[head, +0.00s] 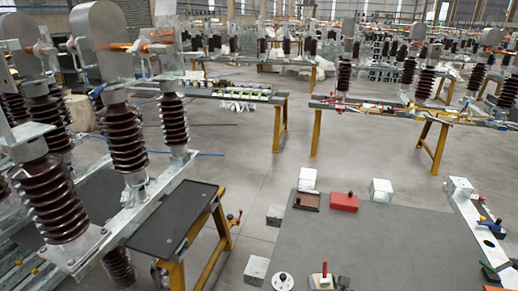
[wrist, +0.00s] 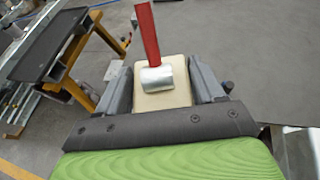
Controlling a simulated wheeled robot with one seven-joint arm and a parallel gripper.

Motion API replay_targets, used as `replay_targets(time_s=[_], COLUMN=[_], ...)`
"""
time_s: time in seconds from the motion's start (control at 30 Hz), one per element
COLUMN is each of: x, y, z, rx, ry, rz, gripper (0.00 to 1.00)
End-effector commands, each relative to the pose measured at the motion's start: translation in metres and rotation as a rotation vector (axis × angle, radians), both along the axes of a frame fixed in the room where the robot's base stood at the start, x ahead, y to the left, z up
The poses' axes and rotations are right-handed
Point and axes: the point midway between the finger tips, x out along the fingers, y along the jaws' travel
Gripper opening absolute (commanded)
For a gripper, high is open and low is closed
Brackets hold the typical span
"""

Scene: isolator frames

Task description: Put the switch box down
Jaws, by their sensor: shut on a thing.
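The switch box (wrist: 178,98) is a cream block with a silver cylinder and a red lever on top. In the wrist view it sits between the two grey fingers of my gripper (wrist: 165,85), which is shut on it. A cream box with a red lever, which looks like the same switch box (head: 322,281), shows at the bottom edge of the head view, over the near part of the grey table (head: 375,245). My gripper is mostly out of the head view. The underside of the box is hidden, so I cannot tell whether it touches the table.
A red block (head: 344,202) and a brown open tray (head: 307,201) stand at the table's far edge. A white round dial (head: 282,281) is left of the box. Pale blocks line the edges. The table's middle is clear. A yellow-legged stand (head: 175,225) is at left.

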Motion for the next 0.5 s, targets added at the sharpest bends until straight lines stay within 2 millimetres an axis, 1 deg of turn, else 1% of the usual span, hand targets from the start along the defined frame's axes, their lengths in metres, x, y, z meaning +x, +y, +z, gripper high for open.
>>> replay_targets(time_s=[0.3, 0.5], x=[-0.007, -0.01], y=[0.033, 0.043], z=[-0.006, -0.011], rx=[-0.005, -0.009], ry=[-0.002, 0.006], rz=[0.028, 0.047], gripper=[0.0, 0.0])
